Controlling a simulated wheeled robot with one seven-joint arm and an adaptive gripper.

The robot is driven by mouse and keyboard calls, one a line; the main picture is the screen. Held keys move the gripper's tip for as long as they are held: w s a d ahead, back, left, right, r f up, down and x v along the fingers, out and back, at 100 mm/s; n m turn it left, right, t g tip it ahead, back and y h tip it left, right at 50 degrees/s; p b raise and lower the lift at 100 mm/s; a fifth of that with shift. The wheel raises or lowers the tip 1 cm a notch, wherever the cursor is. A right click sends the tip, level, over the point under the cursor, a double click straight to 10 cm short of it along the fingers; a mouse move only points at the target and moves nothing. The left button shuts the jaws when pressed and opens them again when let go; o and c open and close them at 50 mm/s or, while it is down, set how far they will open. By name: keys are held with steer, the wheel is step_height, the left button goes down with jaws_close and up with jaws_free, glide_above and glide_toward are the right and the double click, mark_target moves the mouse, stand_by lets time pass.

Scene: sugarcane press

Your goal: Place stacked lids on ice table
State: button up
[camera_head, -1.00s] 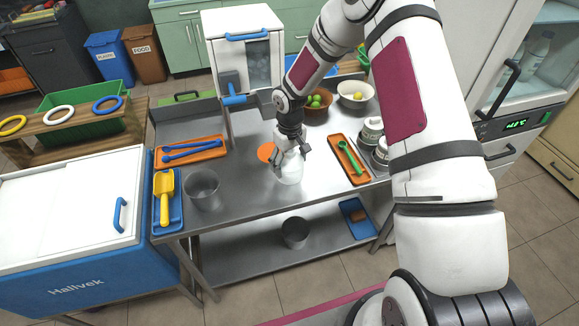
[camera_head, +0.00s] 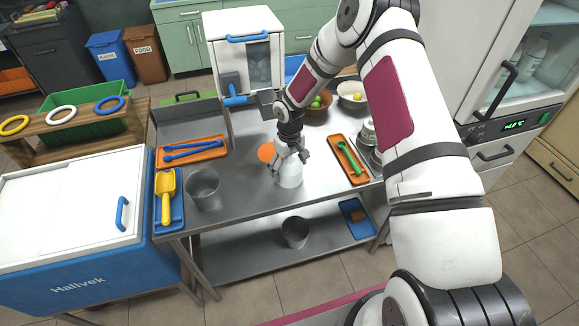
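A pale, rounded, dome-like item (camera_head: 290,177), which looks like the stacked lids, sits on the steel table (camera_head: 238,203) near its middle. Its separate layers are too small to make out. My gripper (camera_head: 289,163) points down directly over it, with its fingers spread to either side of its top. I see no firm grip on it. An orange disc (camera_head: 265,151) lies on the table just behind and left of it. No table is marked as the ice table.
A white press with a blue handle (camera_head: 243,55) stands behind. An orange tray with a green spoon (camera_head: 349,157) is at right, beside grey-white containers (camera_head: 367,132) partly hidden by my arm. A white-lidded blue chest (camera_head: 85,275) adjoins the table.

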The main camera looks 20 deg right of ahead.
stand_by(0.3)
step_height(320, 180, up, 12)
steer(key=shift+b, duration=0.65)
steer(key=s+r+t+h, duration=0.1)
steer(key=s+r, duration=0.3)
steer(key=r, duration=0.4)
steer(key=s+d+r+m+t, duration=0.1)
steer(key=s+r, duration=0.3)
steer(key=r, duration=0.4)
steer(key=s+r+t+h, duration=0.1)
steer(key=s+r, duration=0.4)
steer(key=r, duration=0.3)
steer(key=s+r+m+t+y, duration=0.1)
steer(key=s+r, duration=0.2)
steer(key=s, duration=0.6)
steer(key=s+r+m+t+y, duration=0.1)
steer(key=s+r, duration=0.3)
steer(key=s, duration=0.5)
steer(key=shift+s+a+t, duration=0.3)
steer(key=shift+a, duration=0.15)
